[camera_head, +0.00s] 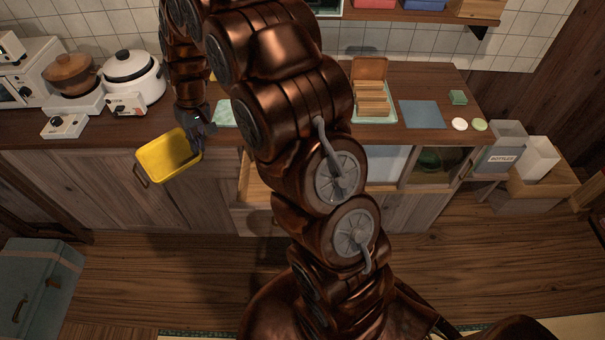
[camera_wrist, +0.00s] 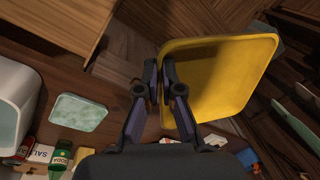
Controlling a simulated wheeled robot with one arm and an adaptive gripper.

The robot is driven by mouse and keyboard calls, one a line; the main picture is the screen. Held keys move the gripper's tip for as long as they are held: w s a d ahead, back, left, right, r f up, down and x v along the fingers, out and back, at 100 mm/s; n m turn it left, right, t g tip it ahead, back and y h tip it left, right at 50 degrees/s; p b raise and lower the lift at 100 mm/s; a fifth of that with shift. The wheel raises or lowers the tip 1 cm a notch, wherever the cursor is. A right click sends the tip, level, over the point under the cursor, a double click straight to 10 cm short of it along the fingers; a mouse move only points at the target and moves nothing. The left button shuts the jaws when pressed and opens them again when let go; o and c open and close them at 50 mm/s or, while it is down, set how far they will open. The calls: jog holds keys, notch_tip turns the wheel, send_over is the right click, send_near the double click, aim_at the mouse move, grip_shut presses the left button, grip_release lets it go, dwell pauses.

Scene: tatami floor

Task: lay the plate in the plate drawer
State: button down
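The yellow square plate (camera_head: 168,157) hangs in the air in front of the counter, left of my arm, and looks tilted. My gripper (camera_head: 197,140) is shut on its right edge. In the wrist view the plate (camera_wrist: 215,75) lies mostly right of my fingers (camera_wrist: 160,72), with its near edge between them. An open drawer (camera_head: 250,188) shows in the cabinet front, right of the plate and partly hidden behind my arm. An open wooden box shape, which may be this drawer (camera_wrist: 55,32), shows at the upper left of the wrist view. I cannot see its contents.
The counter (camera_head: 330,85) carries a white cooker (camera_head: 131,77), a clay pot (camera_head: 71,72) and a tray of wooden pieces (camera_head: 371,100). A bin marked BOTTLES (camera_head: 502,147) stands at the right. A blue chest (camera_head: 38,288) stands lower left. Floor before the left cabinets is clear.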

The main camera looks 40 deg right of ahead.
jog(key=s+d+f+m+b, duration=0.1)
jog(key=s+d+f+b, duration=0.3)
jog(key=d+f+b, duration=0.55)
jog(key=s+d+f+m+b, duration=0.2)
jog(key=s+d+f+b, duration=0.2)
jog(key=d+f+b, duration=0.55)
jog(key=s+d+f+m+b, duration=0.1)
jog(key=s+d+f+b, duration=0.3)
jog(key=d+f+b, duration=0.55)
jog(key=shift+t, duration=0.4)
jog(key=f, duration=0.2)
jog(key=f+p, duration=0.1)
jog(key=f, duration=0.2)
jog(key=d+f, duration=0.1)
jog(key=f, duration=0.1)
jog(key=shift+s+f+p, duration=0.1)
jog(key=shift+f+p, duration=0.25)
jog(key=shift+f, duration=0.05)
jog(key=shift+d+f, duration=0.1)
jog(key=shift+f, duration=0.05)
jog(key=c, duration=1.8)
grip_release()
jog(key=o, duration=0.5)
